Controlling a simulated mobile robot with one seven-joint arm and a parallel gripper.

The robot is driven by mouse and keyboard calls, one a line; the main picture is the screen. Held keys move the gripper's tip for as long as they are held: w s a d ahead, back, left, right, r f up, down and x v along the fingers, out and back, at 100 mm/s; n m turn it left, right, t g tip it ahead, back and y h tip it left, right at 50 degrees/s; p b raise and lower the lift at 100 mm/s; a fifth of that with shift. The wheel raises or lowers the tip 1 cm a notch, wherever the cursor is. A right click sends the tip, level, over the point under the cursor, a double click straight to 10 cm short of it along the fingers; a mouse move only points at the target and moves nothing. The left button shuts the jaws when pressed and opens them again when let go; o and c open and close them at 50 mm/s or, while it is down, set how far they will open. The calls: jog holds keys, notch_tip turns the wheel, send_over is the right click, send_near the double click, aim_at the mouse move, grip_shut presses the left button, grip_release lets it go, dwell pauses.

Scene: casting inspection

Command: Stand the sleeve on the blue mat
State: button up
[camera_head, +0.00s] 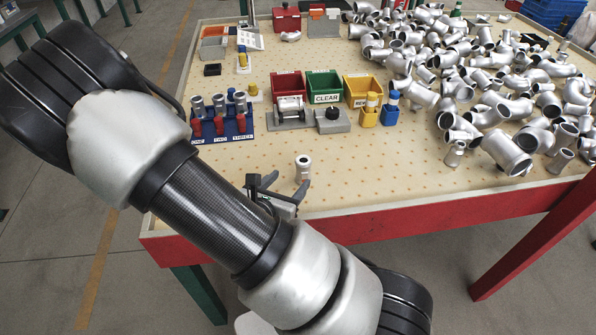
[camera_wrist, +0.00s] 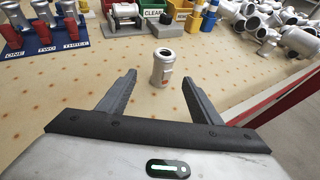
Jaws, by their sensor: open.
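A short silver sleeve (camera_head: 302,167) stands upright on the tan dotted table near its front edge. In the wrist view the sleeve (camera_wrist: 162,66) has a dark open top and a small reddish mark low on its side. My gripper (camera_head: 262,183) is open and empty. In the wrist view the sleeve is ahead of my gripper (camera_wrist: 162,80), centred between the spread fingers, with no finger visibly touching it. A blue base (camera_head: 222,127) labelled ONE, TWO, THREE holds red posts and silver pieces at the left. I cannot make out a separate plain blue mat.
Red, green and yellow bins (camera_head: 325,87) stand mid-table, with a grey fixture (camera_head: 291,117) and yellow and blue blocks in front. A heap of silver pipe castings (camera_head: 480,75) covers the right side. The table around the sleeve is clear. A red front rail (camera_head: 440,215) edges it.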

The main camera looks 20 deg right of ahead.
aim_at(308, 163)
jog(key=b+x, duration=0.1)
jog(key=x, duration=0.8)
jog(key=shift+s+b+x, duration=0.2)
jog(key=shift+b+x, duration=0.4)
jog(key=shift+x, duration=2.1)
jog(key=shift+d, duration=0.15)
jog(key=shift+c, duration=0.6)
jog(key=c, duration=1.1)
grip_shut()
jog(key=shift+r, duration=0.15)
